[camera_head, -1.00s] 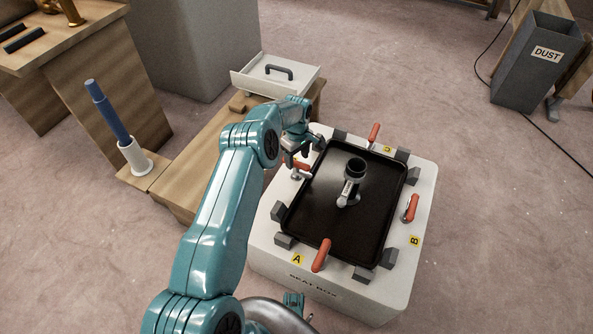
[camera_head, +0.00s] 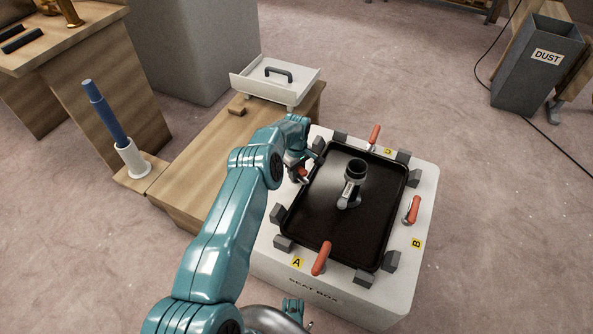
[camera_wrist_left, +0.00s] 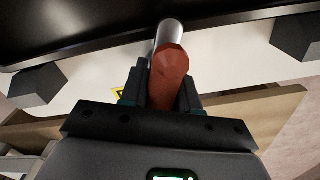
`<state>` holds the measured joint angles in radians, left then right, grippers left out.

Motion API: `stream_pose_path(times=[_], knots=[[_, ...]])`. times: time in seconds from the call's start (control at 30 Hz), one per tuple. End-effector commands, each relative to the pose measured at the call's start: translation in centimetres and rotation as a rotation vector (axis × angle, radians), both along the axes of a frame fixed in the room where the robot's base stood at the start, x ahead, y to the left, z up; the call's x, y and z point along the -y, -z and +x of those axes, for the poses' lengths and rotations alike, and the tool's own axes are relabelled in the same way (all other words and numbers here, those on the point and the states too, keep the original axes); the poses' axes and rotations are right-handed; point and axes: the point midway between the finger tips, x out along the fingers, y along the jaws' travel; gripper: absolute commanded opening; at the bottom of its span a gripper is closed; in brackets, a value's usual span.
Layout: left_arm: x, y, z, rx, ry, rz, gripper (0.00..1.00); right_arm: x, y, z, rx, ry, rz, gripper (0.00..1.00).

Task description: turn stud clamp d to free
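Stud clamp d is the red-handled clamp at the left edge of the black tray-like panel (camera_head: 335,222) on the white seat box (camera_head: 270,240). My left gripper (camera_head: 300,175) is down at this clamp and covers most of it in the head view. In the left wrist view the red handle (camera_wrist_left: 168,75) lies between the two dark fingers (camera_wrist_left: 162,95), which are close against both its sides. A bare metal rod (camera_wrist_left: 170,33) runs from the handle toward the panel. A yellow label beside it is mostly hidden by a finger.
Other red clamps stand at A (camera_head: 321,258), B (camera_head: 413,210) and C (camera_head: 374,136). Grey blocks (camera_head: 282,243) line the panel's rim. A black upright fitting (camera_head: 353,180) stands on the panel. A wooden bench (camera_head: 205,165) with a white drawer (camera_head: 262,85) adjoins on the left.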

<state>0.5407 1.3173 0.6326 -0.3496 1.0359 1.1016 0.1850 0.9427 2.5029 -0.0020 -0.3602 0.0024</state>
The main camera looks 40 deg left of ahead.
Motion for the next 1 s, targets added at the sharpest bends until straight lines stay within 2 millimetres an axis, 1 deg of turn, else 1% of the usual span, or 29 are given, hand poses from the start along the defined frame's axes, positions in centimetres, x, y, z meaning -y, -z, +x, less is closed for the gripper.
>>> stream_pose_path(times=[0.27, 0.47, 0.7, 1.0], knots=[[0.0, 0.0, 0.2, 0.005, 0.022, 0.002, 0.00, 0.0, 0.4, 0.0, 0.002, 0.002, 0.000, 0.00], [-0.1, 0.1, 0.2, 0.007, 0.113, 0.003, 0.00, 0.3, 1.7, 0.3, 0.005, 0.012, -0.002, 0.00], [0.0, 0.1, 0.3, 0.011, 0.312, 0.005, 0.00, 0.7, 3.6, 0.7, 0.013, 0.027, -0.005, 0.00], [0.0, 0.0, 0.2, 0.011, 0.597, 0.006, 0.00, 1.0, 5.3, 1.4, 0.032, 0.038, -0.010, 0.00]])
